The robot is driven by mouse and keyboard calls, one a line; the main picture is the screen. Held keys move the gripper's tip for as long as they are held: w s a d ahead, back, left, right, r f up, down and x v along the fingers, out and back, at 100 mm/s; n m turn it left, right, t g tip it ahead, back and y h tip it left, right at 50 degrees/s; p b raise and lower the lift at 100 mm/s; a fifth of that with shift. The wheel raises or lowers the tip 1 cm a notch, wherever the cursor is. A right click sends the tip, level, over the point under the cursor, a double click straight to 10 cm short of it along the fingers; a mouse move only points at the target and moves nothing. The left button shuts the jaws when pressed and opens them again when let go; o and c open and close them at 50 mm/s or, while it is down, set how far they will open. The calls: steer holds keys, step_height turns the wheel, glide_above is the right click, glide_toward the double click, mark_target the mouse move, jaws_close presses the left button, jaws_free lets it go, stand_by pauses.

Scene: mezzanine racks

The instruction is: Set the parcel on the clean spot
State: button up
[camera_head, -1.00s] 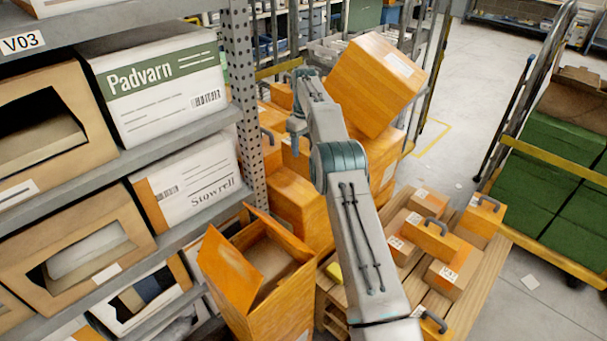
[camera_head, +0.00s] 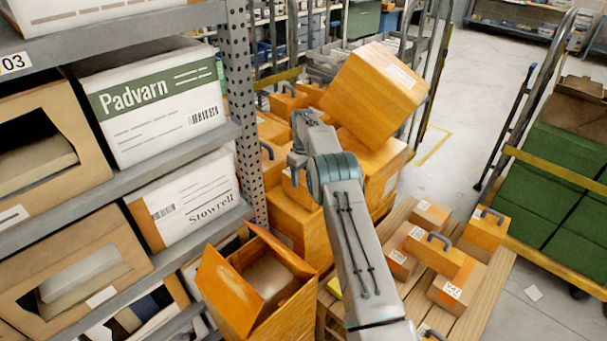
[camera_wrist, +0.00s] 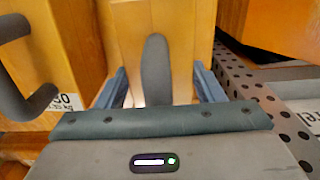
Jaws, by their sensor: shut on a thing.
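In the wrist view my gripper (camera_wrist: 157,88) has its two blue-grey fingers on either side of a dark grey handle. The handle belongs to an orange parcel (camera_wrist: 125,35), which fills the upper middle of that view; the gripper is shut on it. In the head view my arm reaches to the cluster of orange boxes beside the rack post, and its fingertips and the held parcel cannot be made out clearly. I cannot identify a clean spot in either view.
A perforated rack post (camera_head: 245,110) stands close beside my gripper, also in the wrist view (camera_wrist: 245,85). Another handled box (camera_wrist: 45,50) is on the left there. A large tilted box (camera_head: 375,95) lies behind my arm. An open carton (camera_head: 250,285) and a pallet (camera_head: 485,300) with several parcels are nearer.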

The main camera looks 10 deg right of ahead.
steer(key=shift+f, duration=0.15)
steer(key=o, duration=1.7)
